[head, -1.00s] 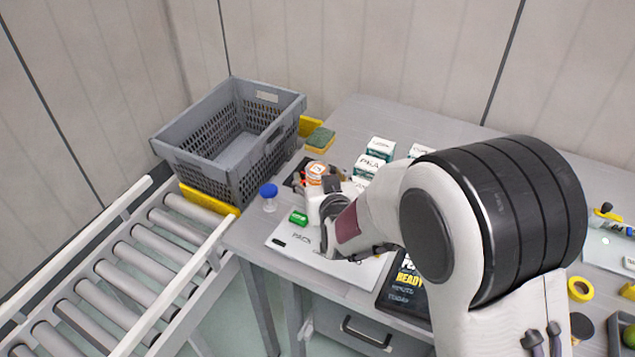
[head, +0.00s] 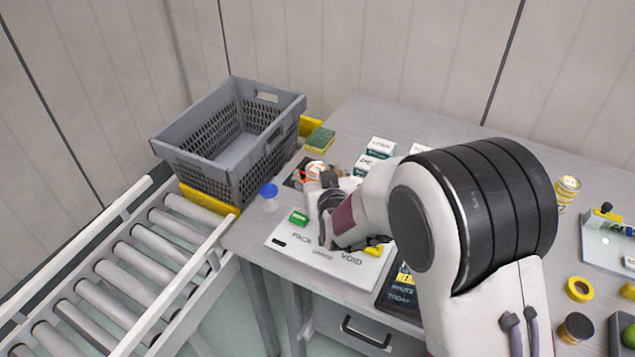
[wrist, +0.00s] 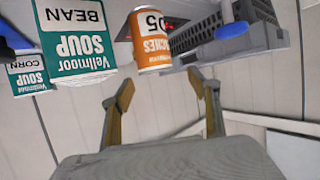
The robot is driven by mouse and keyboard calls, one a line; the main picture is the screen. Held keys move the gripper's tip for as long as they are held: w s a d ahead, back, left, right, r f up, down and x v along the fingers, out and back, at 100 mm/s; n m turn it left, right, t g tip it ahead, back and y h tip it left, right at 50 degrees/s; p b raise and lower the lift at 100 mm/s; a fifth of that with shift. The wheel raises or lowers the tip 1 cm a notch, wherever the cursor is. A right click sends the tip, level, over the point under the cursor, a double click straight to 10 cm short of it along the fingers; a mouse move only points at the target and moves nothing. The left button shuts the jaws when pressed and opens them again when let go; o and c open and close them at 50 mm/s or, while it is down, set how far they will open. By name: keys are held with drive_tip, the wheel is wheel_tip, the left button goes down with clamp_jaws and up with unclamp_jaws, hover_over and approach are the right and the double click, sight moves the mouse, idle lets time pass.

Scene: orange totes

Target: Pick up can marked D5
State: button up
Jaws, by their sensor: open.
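An orange can (wrist: 152,38) with a white band shows upside down in the wrist view; its white band reads like D5 or 05. It stands ahead of my gripper (wrist: 162,88), whose two tan fingers are apart with nothing between them. The can lies beyond the fingertips, not touching them as far as I can tell. In the head view the can's pale top (head: 316,168) shows just behind my gripper (head: 318,188), which hides most of it.
Beside the can is a green-and-white bean soup box (wrist: 77,35), with a corn soup box (wrist: 30,76) farther left. A grey crate (head: 197,152) stands left of the table. A blue-capped bottle (head: 269,197), a green item (head: 299,217) and a sponge (head: 320,138) are nearby.

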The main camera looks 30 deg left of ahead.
sight(318, 170)
drive_tip(key=shift+w+f, duration=0.1)
drive_tip(key=shift+w+a+f, duration=0.35)
drive_tip(key=shift+w+f, duration=0.2)
drive_tip(key=shift+w, duration=0.1)
drive_tip(key=shift+x, duration=1.6)
drive_tip(key=shift+d, duration=0.1)
drive_tip(key=c, duration=1.5)
drive_tip(key=shift+r, duration=0.15)
drive_tip(key=shift+r, duration=4.9)
